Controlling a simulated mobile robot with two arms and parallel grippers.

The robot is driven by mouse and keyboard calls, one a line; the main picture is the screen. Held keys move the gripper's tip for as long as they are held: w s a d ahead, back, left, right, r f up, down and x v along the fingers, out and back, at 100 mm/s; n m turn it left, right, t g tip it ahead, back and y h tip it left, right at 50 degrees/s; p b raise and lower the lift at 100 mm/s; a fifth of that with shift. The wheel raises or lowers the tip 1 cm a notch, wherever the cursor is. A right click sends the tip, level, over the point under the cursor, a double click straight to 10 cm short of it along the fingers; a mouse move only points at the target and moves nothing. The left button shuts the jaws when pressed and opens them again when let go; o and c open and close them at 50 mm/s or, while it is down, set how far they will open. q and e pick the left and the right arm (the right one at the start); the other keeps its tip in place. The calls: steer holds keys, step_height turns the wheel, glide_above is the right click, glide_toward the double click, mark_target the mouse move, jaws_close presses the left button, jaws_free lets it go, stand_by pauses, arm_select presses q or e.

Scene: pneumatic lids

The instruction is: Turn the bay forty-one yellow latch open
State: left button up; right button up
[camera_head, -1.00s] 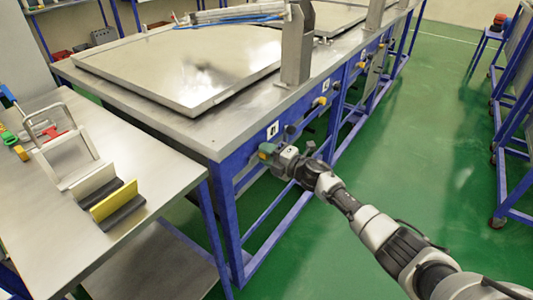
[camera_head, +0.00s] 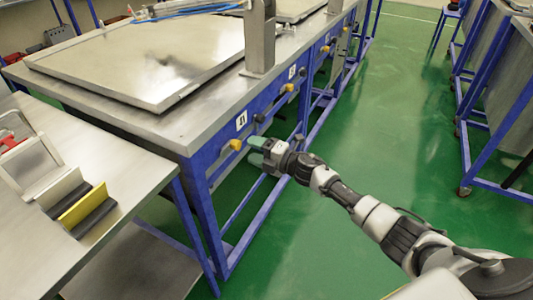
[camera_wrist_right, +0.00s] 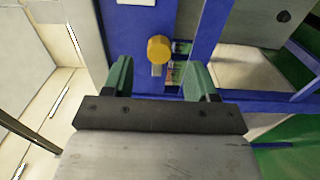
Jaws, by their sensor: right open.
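The bay forty-one yellow latch (camera_head: 235,145) is a small rounded yellow knob on the blue front rail, just below the white 41 label (camera_head: 241,120). My right gripper (camera_head: 254,151) is open and empty, just right of the latch and apart from it, with its green fingers toward the rail. In the right wrist view the latch (camera_wrist_right: 160,48) is beyond the gap between the open fingers (camera_wrist_right: 158,78), a little above their tips. I cannot tell how far the latch is turned. My left gripper is not in view.
A dark knob (camera_head: 259,118) and another yellow latch (camera_head: 289,87) sit farther along the rail. A large metal lid (camera_head: 140,55) lies on the bench. A side table (camera_head: 110,160) with a yellow-edged holder (camera_head: 82,204) stands at left.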

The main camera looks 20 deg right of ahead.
steer(key=shift+v, duration=2.35)
steer(key=s+d+f+m+g+h+p, duration=0.2)
steer(key=s+f+m+h, duration=0.45)
steer(key=f, duration=0.75)
steer(key=s+d+f+m+g+h+p, duration=0.1)
steer(key=s+d+f+m+h, duration=0.15)
steer(key=s+f+m, duration=0.9)
steer(key=s+a+f+m+g+p, duration=0.1)
steer(key=s+a+f+g, duration=0.1)
steer(key=s+f, duration=0.4)
steer(key=s+a+f+m+g+h, duration=0.1)
steer(key=s+f, duration=0.5)
steer(key=s, duration=1.1)
steer(key=s+a+f+m+g+h+p, duration=0.1)
steer(key=s+a+f+m+g, duration=0.2)
steer(key=s+g, duration=0.4)
steer(key=s+a+f, duration=0.1)
steer(key=s+f, duration=0.1)
steer(key=s, duration=0.3)
steer(key=shift+s+a+f+p, duration=0.25)
steer(key=shift+a+f+p, duration=0.05)
steer(key=shift+f+p, duration=0.1)
